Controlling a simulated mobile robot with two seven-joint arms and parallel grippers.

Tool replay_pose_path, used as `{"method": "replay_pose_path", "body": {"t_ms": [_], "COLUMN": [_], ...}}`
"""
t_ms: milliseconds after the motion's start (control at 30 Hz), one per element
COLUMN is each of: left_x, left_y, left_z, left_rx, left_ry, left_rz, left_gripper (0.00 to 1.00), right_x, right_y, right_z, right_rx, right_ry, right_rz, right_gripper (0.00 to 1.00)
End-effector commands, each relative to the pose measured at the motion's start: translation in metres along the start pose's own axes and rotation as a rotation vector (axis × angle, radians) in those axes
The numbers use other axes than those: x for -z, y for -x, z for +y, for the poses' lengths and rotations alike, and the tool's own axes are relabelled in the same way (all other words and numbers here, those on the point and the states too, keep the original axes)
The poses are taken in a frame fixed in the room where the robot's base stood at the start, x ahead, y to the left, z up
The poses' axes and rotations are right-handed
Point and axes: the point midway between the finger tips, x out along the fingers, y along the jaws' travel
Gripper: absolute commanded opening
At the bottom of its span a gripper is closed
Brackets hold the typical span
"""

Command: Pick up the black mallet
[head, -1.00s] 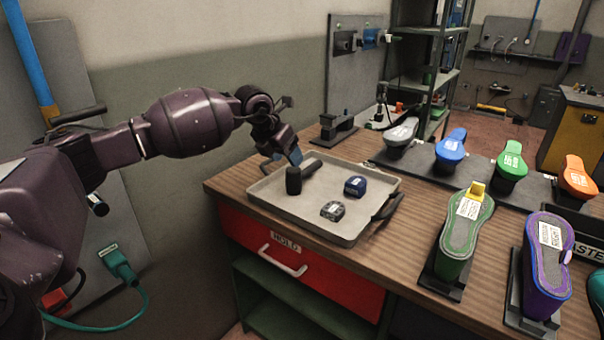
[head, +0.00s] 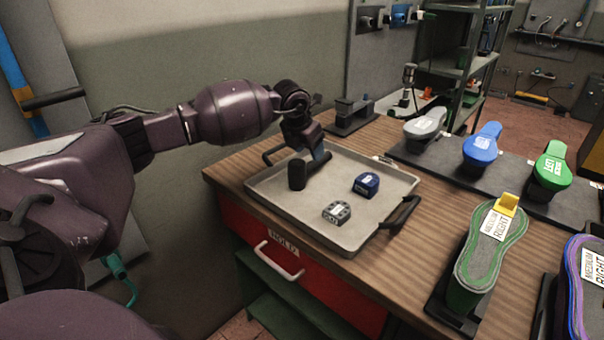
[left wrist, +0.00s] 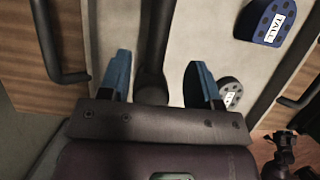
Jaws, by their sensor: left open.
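The black mallet (head: 297,175) is on the grey tray (head: 285,203), its dark head near the tray's left side and its handle running back to the right. My left gripper (head: 315,157) is low over the handle, and its fingers partly hide it. In the left wrist view my left gripper (left wrist: 161,80) is open, with one blue fingertip on each side of the mallet (left wrist: 157,40). A gap shows between the mallet and each fingertip. My right gripper cannot be made out.
A blue heel block (head: 366,184) and a grey one (head: 337,212) lie on the tray to the right of the mallet. The tray has a black handle (head: 400,214) at its right. Shoe lasts, including a green one (head: 487,255), stand farther right on the wooden bench (head: 425,185).

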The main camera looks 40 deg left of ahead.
Motion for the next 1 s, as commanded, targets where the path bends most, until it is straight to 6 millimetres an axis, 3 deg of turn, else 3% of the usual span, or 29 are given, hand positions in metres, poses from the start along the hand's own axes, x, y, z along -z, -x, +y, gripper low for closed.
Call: {"method": "replay_pose_path", "body": {"t_ms": [400,733,1000], "left_x": [-0.001,-0.002,-0.002], "left_y": [-0.047,-0.052,-0.052], "left_z": [0.002,0.002,0.002], "left_rx": [0.000,-0.001,-0.001], "left_ry": [0.002,0.000,0.000], "left_rz": [0.000,-0.002,-0.002], "left_gripper": [0.57,0.57,0.18], "right_x": [-0.002,0.003,0.004], "right_y": [-0.004,-0.005,-0.006], "right_z": [-0.001,-0.002,-0.004], "right_rx": [0.003,0.004,0.003], "right_ry": [0.005,0.000,-0.007], "right_rz": [0.000,0.009,0.011], "right_gripper": [0.33,0.33,0.33]}}
